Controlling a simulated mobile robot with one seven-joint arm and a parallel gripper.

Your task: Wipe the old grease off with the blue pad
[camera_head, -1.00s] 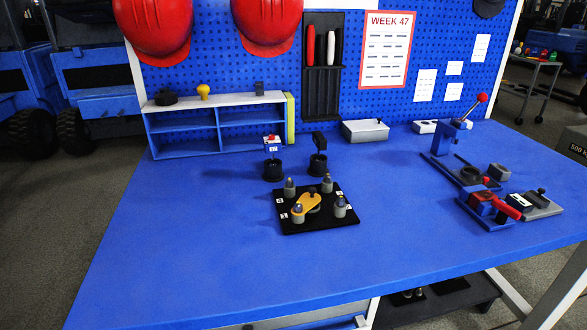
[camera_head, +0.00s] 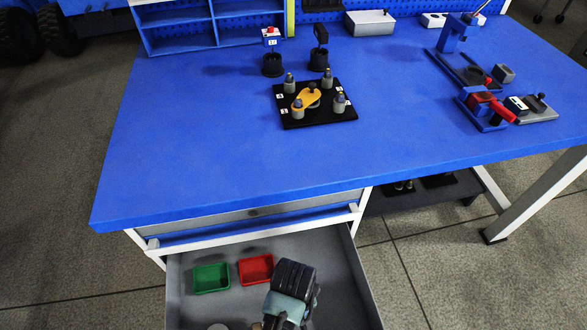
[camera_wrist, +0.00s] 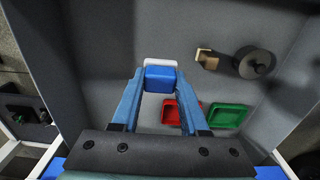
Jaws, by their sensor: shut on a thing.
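My gripper (camera_wrist: 162,88) is over the open drawer (camera_head: 176,290) under the bench. In the wrist view its two blue fingers are shut on the blue pad (camera_wrist: 160,78), a small block with a white part on its far side. In the head view my wrist (camera_head: 290,290) hides the fingertips and the pad. The black plate (camera_head: 318,122) on the bench bears several grey posts and an orange lever (camera_head: 306,98). I cannot make out any old grease in these frames.
The drawer holds a green tray (camera_head: 211,278), a red tray (camera_head: 256,269) and a round grey thing with a tan block (camera_wrist: 208,60). Two black holders (camera_head: 272,64) stand behind the plate. Blue and red fixtures (camera_head: 484,108) stand at right. The bench front is clear.

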